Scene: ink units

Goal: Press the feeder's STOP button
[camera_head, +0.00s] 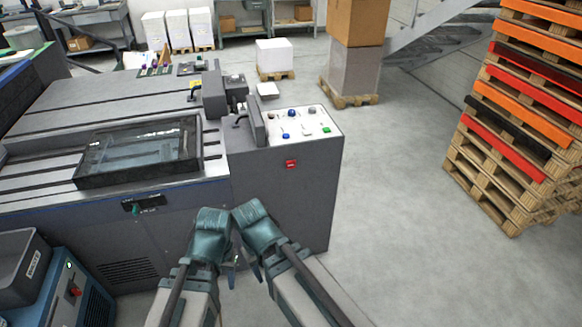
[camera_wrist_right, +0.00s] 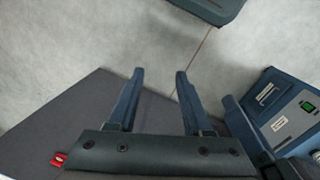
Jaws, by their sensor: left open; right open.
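A grey machine cabinet (camera_head: 275,200) stands ahead, with a white sloped panel on top bearing blue, green and grey buttons. A small red switch (camera_head: 291,164) is on its front face; it also shows at the lower left of the right wrist view (camera_wrist_right: 58,160). A blue unit (camera_head: 88,300) at the lower left carries a red button (camera_head: 76,292) and a green light. No STOP lettering is readable. My left gripper (camera_head: 228,258) is open and empty in front of the cabinet. My right gripper (camera_wrist_right: 158,72) is open with nothing between its fingers.
A dark-framed glass cover (camera_head: 140,150) lies on the machine top. Stacked pallets (camera_head: 510,120) stand at the right. A box stack (camera_head: 355,50) stands behind. The floor between is clear.

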